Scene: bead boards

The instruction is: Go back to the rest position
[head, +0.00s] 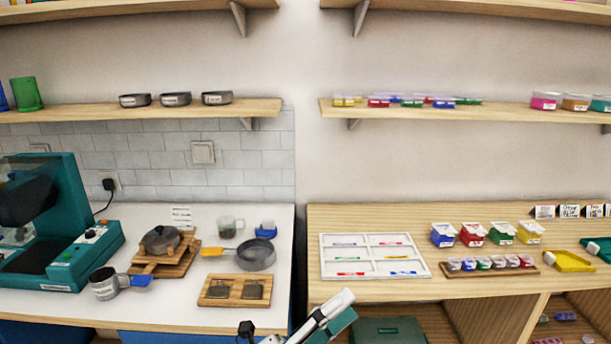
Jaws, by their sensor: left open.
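My left gripper (247,329) shows only in part at the bottom edge of the head view, in front of the white counter. A dark tip of it is visible, and the rest is cut off by the frame. Its jaws are open, and I see nothing held between them. A white and teal part of my own arm shows just to its right, in front of the gap between the two work surfaces. My right gripper is not in view.
The white counter (185,325) holds a teal machine (90,255), a pan (256,255), a metal cup (104,283) and a wooden board (214,293). The wooden table (450,290) holds a white sorting tray (327,262) and several coloured boxes. Shelves hang above.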

